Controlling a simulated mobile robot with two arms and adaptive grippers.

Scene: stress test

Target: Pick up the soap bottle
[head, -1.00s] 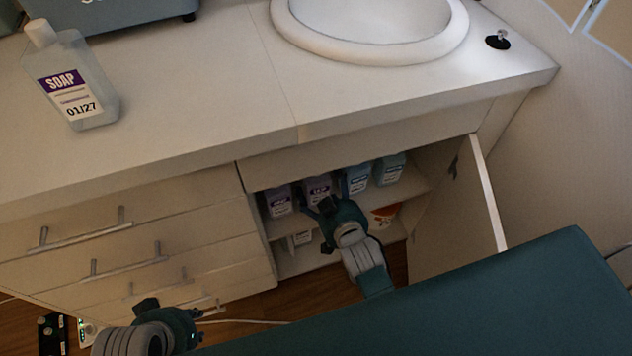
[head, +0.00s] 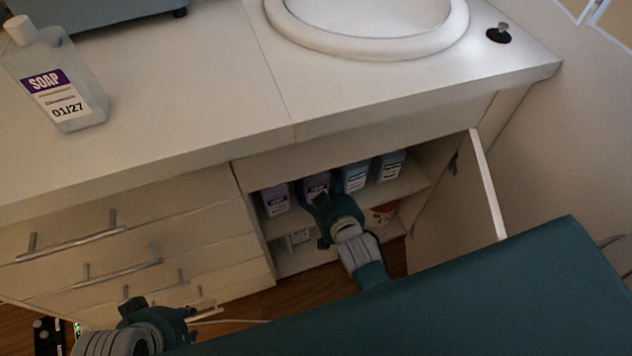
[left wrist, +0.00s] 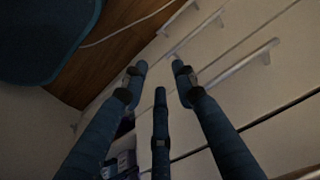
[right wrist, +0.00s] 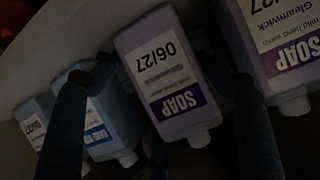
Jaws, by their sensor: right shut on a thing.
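Soap bottles with purple labels stand on the upper shelf of the open cabinet under the sink. My right gripper (head: 322,203) reaches into the cabinet and is shut on the second bottle from the left, a pale purple soap bottle (right wrist: 168,75) labelled 06/27. Its fingers lie on both sides of that bottle in the right wrist view, where it appears upside down. Another soap bottle (head: 275,198) stands at its left on the shelf. A larger clear soap bottle (head: 57,85) labelled 01/27 stands on the counter. My left gripper (left wrist: 159,72) is open and empty near the drawers.
Two blue bottles (head: 354,178) stand on the shelf right of the held bottle. The cabinet door (head: 488,185) is open at the right. Drawers with bar handles (head: 123,270) are at the left. A sink (head: 370,45) is set in the counter.

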